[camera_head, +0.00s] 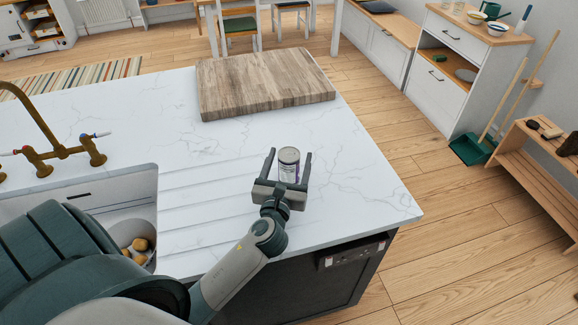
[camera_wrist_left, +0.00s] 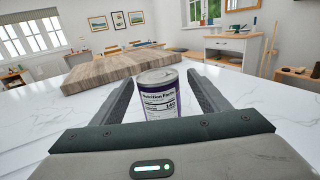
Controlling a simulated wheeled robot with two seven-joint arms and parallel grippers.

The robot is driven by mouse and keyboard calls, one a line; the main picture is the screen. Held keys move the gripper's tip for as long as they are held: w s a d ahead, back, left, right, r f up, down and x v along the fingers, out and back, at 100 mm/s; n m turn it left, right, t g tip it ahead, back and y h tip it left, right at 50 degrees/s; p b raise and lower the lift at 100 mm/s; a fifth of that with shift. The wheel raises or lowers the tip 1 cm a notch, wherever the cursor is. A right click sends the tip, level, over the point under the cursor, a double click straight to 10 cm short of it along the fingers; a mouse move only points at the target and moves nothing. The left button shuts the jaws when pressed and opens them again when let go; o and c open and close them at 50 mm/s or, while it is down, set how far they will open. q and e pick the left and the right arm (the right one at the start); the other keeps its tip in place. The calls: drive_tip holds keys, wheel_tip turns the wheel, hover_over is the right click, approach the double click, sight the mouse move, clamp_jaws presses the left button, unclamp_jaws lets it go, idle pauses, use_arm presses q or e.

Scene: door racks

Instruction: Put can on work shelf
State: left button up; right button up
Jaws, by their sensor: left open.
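A can (camera_head: 289,165) with a grey top and a purple-and-white label stands upright on the white marble counter, near its front right part. In the left wrist view the can (camera_wrist_left: 160,95) stands between the two fingers, with a gap on each side. My left gripper (camera_head: 290,160) is open around the can at counter height. My right gripper is not in view. A low wooden shelf rack (camera_head: 520,165) stands at the far right edge; I cannot tell whether it is the work shelf.
A thick wooden board (camera_head: 265,82) lies on the counter (camera_head: 350,190) behind the can. A sink with a brass tap (camera_head: 55,150) is at the left. A white cabinet (camera_head: 445,75) stands beyond the counter at the right. Open wooden floor lies between them.

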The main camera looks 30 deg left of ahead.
sight(291, 148)
use_arm(q)
drive_tip(key=p+x, duration=0.1)
drive_tip(key=x, duration=0.2)
drive_tip(key=shift+w+a+f, duration=0.1)
drive_tip(key=shift+a, duration=0.1)
drive_tip(key=shift+w+a+f, duration=0.15)
drive_tip(key=shift+w+a, duration=0.05)
drive_tip(key=shift+w, duration=0.25)
drive_tip(key=c, duration=1.5)
drive_tip(key=shift+r, duration=0.7)
drive_tip(key=w+d+r, duration=0.1)
drive_tip(key=d+r, duration=0.2)
drive_tip(key=w+d+r+b, duration=0.1)
drive_tip(key=d+r, duration=0.2)
drive_tip(key=d, duration=0.1)
drive_tip(key=d+r+b, duration=0.1)
drive_tip(key=d+r, duration=0.2)
drive_tip(key=d, duration=0.1)
drive_tip(key=shift+w+d+r, duration=0.2)
drive_tip(key=shift+w+r, duration=0.2)
